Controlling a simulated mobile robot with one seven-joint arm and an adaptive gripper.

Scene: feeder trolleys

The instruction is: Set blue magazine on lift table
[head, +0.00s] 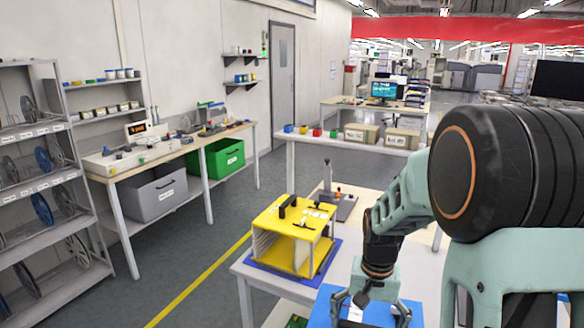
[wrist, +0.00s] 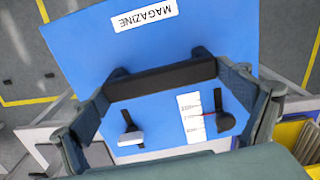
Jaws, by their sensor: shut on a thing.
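The blue magazine (head: 325,304) is at the bottom of the head view, partly cut off by the frame.
A yellow magazine (head: 283,222) stands on a blue pad (head: 328,258) on the white table, left of and behind my gripper. A small post fixture (head: 328,178) stands behind it. A workbench (head: 185,148) and reel shelves (head: 40,150) line the left wall. The grey aisle floor is clear.

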